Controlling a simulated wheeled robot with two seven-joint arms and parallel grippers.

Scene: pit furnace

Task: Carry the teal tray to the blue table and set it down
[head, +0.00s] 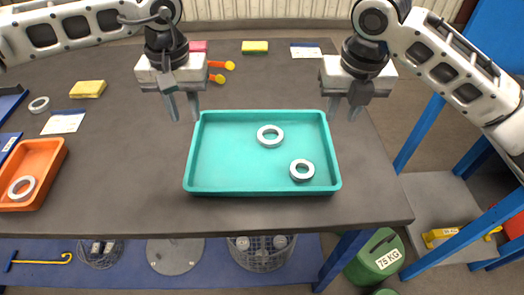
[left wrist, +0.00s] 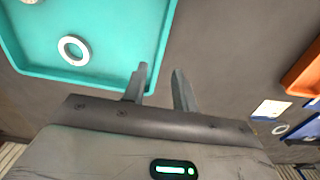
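The teal tray (head: 225,180) lies flat on a dark grey table, right of the middle, with two pale rings in it, one ring (head: 270,136) near the back and one ring (head: 302,170) near the front right. My left gripper (head: 183,108) is open and empty above the table, just off the tray's back left corner. In the left wrist view its two fingers (left wrist: 158,88) stand apart beside the tray's edge (left wrist: 120,88). My right gripper (head: 344,108) is at the tray's back right corner, its fingers apart with nothing between them. I cannot make out a blue table for certain.
An orange tray (head: 55,165) with a ring stands at the table's left edge. Yellow blocks (head: 88,89), a paper tag (head: 63,122) and orange-handled items (head: 222,66) lie further back. Blue legs (head: 420,130) and a green 75 KG weight (head: 375,258) are beyond the table's right and front edges.

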